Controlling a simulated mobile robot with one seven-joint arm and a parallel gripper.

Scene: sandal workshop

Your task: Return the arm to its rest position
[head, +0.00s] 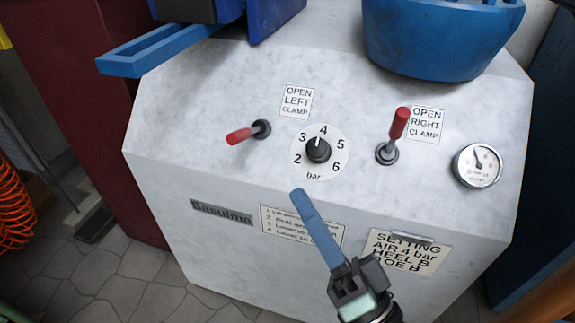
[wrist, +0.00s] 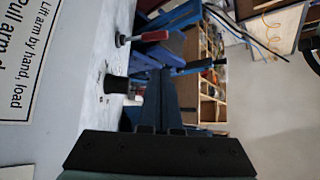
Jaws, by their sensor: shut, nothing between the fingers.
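My gripper (head: 299,197) is shut and empty. Its long blue-grey fingers point up and left in the head view, in front of the machine's front edge and below the pressure knob (head: 318,149). In the wrist view the dark closed fingers (wrist: 167,100) run away from the black gripper body. No other part of my arm's rest position can be made out. The left clamp lever (head: 240,135) has its red handle tilted left. The right clamp lever (head: 399,124) has its red handle pointing up. The knob points near 4.
The grey machine (head: 200,155) fills the middle of the head view, with a round gauge (head: 478,165) at right and blue parts (head: 435,40) above. An orange coiled hose (head: 14,205) hangs at far left. Tiled floor (head: 135,300) shows at lower left.

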